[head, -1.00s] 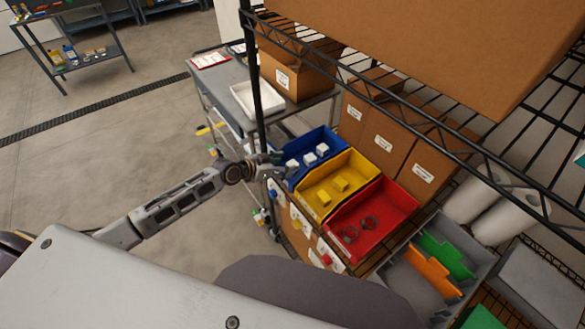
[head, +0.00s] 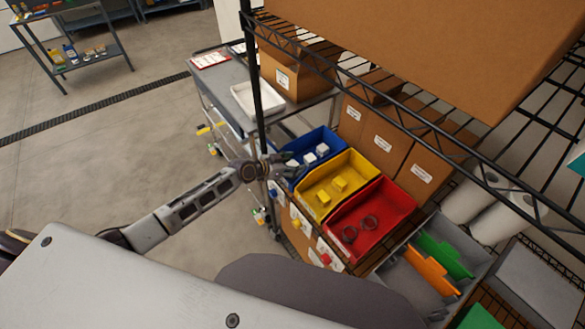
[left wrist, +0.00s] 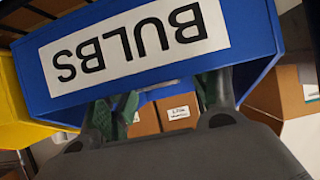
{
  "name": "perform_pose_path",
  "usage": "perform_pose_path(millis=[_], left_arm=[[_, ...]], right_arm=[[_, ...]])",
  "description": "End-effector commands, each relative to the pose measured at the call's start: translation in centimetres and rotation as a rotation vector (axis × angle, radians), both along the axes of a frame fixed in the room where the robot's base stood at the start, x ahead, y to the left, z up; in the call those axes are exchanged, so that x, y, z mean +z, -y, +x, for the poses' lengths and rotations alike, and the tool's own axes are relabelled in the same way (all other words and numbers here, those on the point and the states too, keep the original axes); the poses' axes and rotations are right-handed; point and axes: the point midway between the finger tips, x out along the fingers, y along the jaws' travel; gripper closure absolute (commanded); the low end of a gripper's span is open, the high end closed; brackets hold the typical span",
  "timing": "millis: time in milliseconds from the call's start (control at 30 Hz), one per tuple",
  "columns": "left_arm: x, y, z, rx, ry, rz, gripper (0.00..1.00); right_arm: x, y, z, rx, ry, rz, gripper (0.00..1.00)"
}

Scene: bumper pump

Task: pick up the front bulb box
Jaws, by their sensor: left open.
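The blue bin (head: 325,136) stands on the shelf with small white bulb boxes (head: 309,158) inside. The box nearest the bin's front (head: 292,163) is partly covered by my left gripper. In the left wrist view the blue bin (left wrist: 268,60) fills the top, with its BULBS label (left wrist: 130,42) upside down. My left gripper (head: 284,164) is open and empty at the bin's front edge. Its spread fingers also show in the left wrist view (left wrist: 165,105), close to the bin's front; contact cannot be told. No bulb box shows there. My right gripper is not in view.
A yellow bin (head: 357,163) and a red bin (head: 392,199) with dark rings stand beside the blue one. A black shelf post (head: 257,100) rises close to my left gripper. A wire shelf with a large carton (head: 430,40) hangs above.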

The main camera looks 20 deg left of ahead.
Motion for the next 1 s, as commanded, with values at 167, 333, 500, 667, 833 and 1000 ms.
perform_pose_path(millis=[167, 333, 500, 667, 833, 1000], left_arm=[[-0.01, -0.02, -0.02, 0.000, 0.000, 0.000, 0.39], [0.00, -0.02, -0.03, 0.000, 0.000, 0.000, 0.47], [0.00, -0.03, -0.02, 0.000, 0.000, 0.000, 0.69], [-0.01, -0.03, -0.03, 0.000, 0.000, 0.000, 0.89], [0.01, -0.03, -0.02, 0.000, 0.000, 0.000, 0.89], [0.24, -0.02, -0.02, 0.000, 0.000, 0.000, 0.89]], right_arm=[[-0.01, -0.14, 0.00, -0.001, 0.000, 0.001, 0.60], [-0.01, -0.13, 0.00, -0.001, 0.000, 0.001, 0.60], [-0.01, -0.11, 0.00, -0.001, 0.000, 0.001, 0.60], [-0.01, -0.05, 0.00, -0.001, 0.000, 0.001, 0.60], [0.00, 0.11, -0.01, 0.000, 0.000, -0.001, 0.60], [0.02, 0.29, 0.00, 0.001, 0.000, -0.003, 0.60]])
